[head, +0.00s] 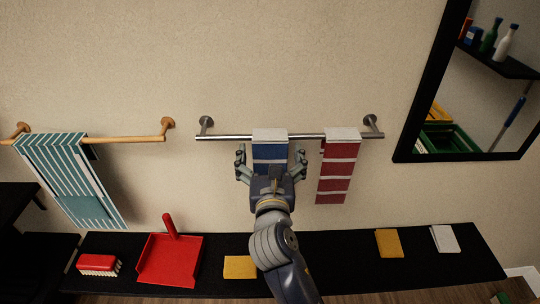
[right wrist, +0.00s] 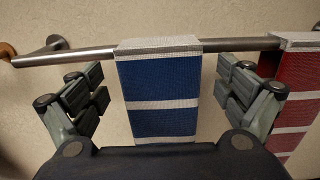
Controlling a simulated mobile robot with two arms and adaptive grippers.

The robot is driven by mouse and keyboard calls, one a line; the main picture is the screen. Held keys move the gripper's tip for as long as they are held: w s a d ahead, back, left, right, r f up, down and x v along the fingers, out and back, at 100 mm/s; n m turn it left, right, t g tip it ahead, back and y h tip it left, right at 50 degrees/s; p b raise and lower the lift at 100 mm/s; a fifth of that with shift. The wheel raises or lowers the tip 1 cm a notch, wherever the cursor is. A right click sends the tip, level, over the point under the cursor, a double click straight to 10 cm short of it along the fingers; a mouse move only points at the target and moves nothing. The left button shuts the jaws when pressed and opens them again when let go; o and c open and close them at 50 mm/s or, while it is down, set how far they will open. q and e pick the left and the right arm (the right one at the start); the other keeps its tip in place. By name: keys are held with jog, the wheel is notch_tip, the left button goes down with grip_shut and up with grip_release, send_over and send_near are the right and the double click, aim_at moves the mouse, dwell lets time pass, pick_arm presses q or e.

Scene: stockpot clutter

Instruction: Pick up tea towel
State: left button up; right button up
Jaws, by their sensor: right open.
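A blue tea towel with white bands (head: 270,150) hangs over a metal rail (head: 228,137) on the wall. A red towel with white bands (head: 339,175) hangs on the same rail to its right. A teal and white striped towel (head: 62,170) hangs on a wooden rail at the left. My right gripper (head: 270,163) is open in front of the blue towel, hiding its lower part in the head view. In the right wrist view the blue towel (right wrist: 160,90) hangs between the two spread fingers, with visible gaps on both sides. My left gripper is out of view.
A black shelf (head: 340,250) below holds a red dustpan (head: 170,262), a red brush (head: 98,263), yellow cloths (head: 389,243) and a white cloth (head: 443,238). A black-framed mirror (head: 470,90) hangs at the right. The wall above the rails is bare.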

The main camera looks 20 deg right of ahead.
jog(key=shift+s, duration=0.1)
jog(key=shift+c, duration=0.3)
jog(key=c, duration=1.5)
jog(key=shift+o, duration=0.2)
